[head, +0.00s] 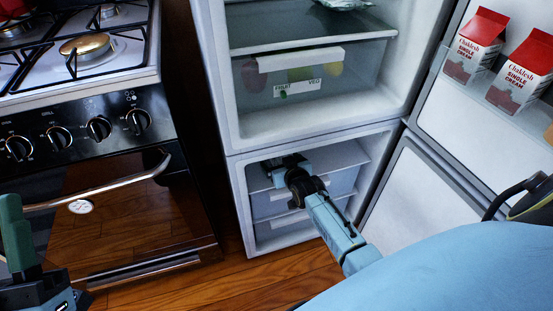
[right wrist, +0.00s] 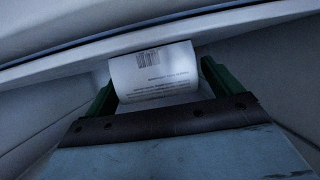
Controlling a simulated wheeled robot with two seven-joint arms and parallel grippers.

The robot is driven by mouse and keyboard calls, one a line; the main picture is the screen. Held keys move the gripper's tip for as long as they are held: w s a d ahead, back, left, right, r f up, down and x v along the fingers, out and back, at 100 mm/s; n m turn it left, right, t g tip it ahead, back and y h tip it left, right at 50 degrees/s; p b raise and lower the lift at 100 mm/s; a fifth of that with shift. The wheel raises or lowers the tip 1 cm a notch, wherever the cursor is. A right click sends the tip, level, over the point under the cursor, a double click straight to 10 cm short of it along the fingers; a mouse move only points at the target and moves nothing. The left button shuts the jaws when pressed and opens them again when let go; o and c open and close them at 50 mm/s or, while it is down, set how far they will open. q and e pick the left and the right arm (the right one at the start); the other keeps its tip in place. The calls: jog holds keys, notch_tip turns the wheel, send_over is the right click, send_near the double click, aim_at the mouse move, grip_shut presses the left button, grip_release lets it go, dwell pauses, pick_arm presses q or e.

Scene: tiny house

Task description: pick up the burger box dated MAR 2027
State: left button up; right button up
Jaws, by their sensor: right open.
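A white box-like item (right wrist: 152,75) with a barcode and small print shows in the right wrist view. I cannot read a date on it or confirm that it is the burger box. My right gripper (right wrist: 158,76) is open, with one green finger on each side of this item. I cannot tell whether the fingers touch it. In the head view my right gripper (head: 283,163) reaches into the top of the freezer compartment, and the item is not visible there. My left gripper (head: 18,238) is partly visible at the lower left edge, and its opening is unclear.
The freezer's upper shelf (head: 345,154) surrounds my right gripper, with drawers (head: 277,205) below. The open freezer door (head: 405,205) stands to the right. The fridge above holds a drawer (head: 300,87), and cream cartons (head: 475,45) stand in its door. A stove (head: 90,130) stands left.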

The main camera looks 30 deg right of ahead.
jog(key=shift+w, duration=0.1)
jog(key=shift+c, duration=0.4)
jog(key=c, duration=1)
jog(key=shift+c, duration=0.5)
jog(key=shift+r, duration=0.15)
